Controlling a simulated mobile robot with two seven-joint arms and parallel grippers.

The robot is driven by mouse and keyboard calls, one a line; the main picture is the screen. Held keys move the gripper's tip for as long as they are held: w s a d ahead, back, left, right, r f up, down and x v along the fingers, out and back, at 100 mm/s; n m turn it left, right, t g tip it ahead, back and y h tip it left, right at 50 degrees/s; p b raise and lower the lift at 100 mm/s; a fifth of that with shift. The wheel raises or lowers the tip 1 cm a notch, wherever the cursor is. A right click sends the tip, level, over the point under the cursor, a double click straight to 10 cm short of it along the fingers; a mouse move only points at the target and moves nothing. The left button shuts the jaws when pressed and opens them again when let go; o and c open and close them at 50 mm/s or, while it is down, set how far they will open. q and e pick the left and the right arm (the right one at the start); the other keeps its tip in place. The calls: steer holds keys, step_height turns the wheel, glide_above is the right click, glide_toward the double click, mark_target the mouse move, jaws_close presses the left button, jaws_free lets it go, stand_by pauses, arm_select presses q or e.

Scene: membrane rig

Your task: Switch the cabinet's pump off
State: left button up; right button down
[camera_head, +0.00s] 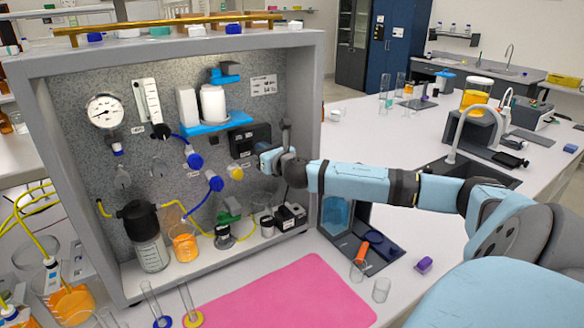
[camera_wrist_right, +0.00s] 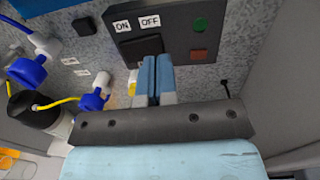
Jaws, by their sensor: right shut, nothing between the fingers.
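The cabinet (camera_head: 305,90) stands on the bench, its open front facing me. On its back panel is a black switch box (camera_head: 243,141), partly behind my gripper. In the right wrist view the box (camera_wrist_right: 178,18) carries an ON label (camera_wrist_right: 122,26), an OFF label (camera_wrist_right: 150,20), and a dark rocker switch (camera_wrist_right: 138,46) below them. My right gripper (camera_head: 262,157) is shut and empty. Its fingertips (camera_wrist_right: 157,60) are at the switch's lower right; contact cannot be told. My left gripper is not in view.
Blue valves (camera_head: 215,183), a yellow knob (camera_head: 236,173) and tubing sit left of my gripper. Bottles and small devices stand on the cabinet floor below. The cabinet's right wall is close to my right arm. A pink mat (camera_head: 290,295) lies in front.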

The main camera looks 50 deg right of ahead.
arm_select(q)
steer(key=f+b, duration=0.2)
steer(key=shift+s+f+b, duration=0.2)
steer(key=shift+b, duration=0.15)
arm_select(e)
steer(key=d+v, duration=0.1)
steer(key=v, duration=0.9)
steer(key=shift+s+f, duration=0.2)
steer(key=shift+s, duration=0.15)
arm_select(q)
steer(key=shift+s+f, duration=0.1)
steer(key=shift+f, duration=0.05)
arm_select(e)
steer(key=shift+s, duration=0.1)
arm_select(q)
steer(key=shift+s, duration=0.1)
